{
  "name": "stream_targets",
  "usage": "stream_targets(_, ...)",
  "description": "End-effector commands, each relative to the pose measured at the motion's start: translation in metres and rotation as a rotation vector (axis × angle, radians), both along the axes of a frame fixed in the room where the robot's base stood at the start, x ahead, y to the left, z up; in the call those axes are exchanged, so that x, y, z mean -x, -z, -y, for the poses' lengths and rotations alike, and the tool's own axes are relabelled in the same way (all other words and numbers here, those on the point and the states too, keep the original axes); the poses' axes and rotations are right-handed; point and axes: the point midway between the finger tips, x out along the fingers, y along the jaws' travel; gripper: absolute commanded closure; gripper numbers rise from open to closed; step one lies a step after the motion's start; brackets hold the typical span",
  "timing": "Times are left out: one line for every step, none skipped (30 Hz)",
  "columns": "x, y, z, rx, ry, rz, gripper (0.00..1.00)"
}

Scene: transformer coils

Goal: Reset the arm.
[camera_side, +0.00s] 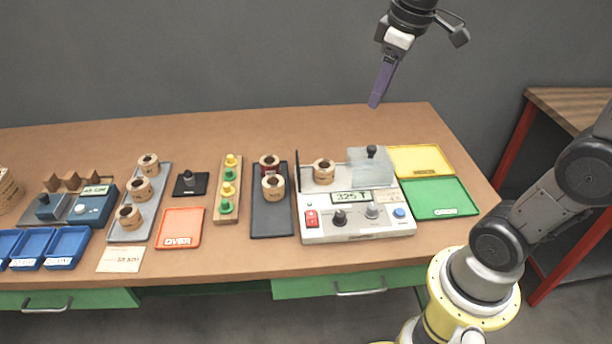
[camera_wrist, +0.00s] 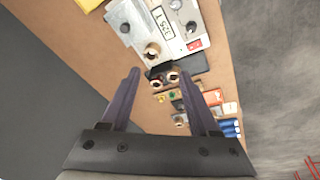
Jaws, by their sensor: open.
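My gripper (camera_side: 381,84) hangs high above the back right part of the workbench, its fingers pointing down and apart from everything. In the wrist view my gripper (camera_wrist: 166,80) is open, with two purple fingers and nothing held between them. Below it, the coil tester (camera_side: 356,224) shows "325 T" on its display, with a coil (camera_side: 324,171) standing on its left part. Two coils (camera_side: 273,187) stand on the dark tray (camera_side: 270,224). Several coils (camera_side: 140,188) stand on the grey tray (camera_side: 166,187) further left.
A yellow tray (camera_side: 420,159) and a green tray (camera_side: 441,199) lie empty right of the tester. An orange tray (camera_side: 180,226), a peg board (camera_side: 228,205) and blue bins (camera_side: 67,248) are further left. The air around my gripper is clear.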

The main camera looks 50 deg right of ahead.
Motion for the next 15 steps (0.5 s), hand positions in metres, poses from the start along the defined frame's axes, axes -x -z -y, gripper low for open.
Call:
stream_targets(0.017,-0.003,-0.015,0.002,-0.018,0.038,0.38)
stream_targets(0.027,-0.003,-0.022,0.001,-0.022,0.058,0.38)
stream_targets(0.039,-0.002,-0.031,-0.002,-0.026,0.086,0.38)
stream_targets(0.049,-0.001,-0.037,-0.005,-0.029,0.106,0.38)
stream_targets(0.058,0.001,-0.043,-0.010,-0.027,0.126,0.38)
stream_targets(0.070,0.006,-0.050,-0.018,-0.025,0.152,0.38)
stream_targets(0.079,0.010,-0.054,-0.025,-0.023,0.171,0.38)
stream_targets(0.088,0.015,-0.058,-0.032,-0.016,0.188,0.38)
stream_targets(0.098,0.021,-0.062,-0.044,-0.006,0.208,0.38)
stream_targets(0.106,0.028,-0.064,-0.053,0.005,0.221,0.38)
stream_targets(0.112,0.034,-0.066,-0.063,0.018,0.232,0.38)
stream_targets(0.118,0.041,-0.067,-0.075,0.037,0.243,0.38)
stream_targets(0.122,0.047,-0.068,-0.083,0.054,0.248,0.38)
stream_targets(0.125,0.053,-0.068,-0.090,0.074,0.248,0.38)
stream_targets(0.127,0.060,-0.068,-0.099,0.101,0.244,0.38)
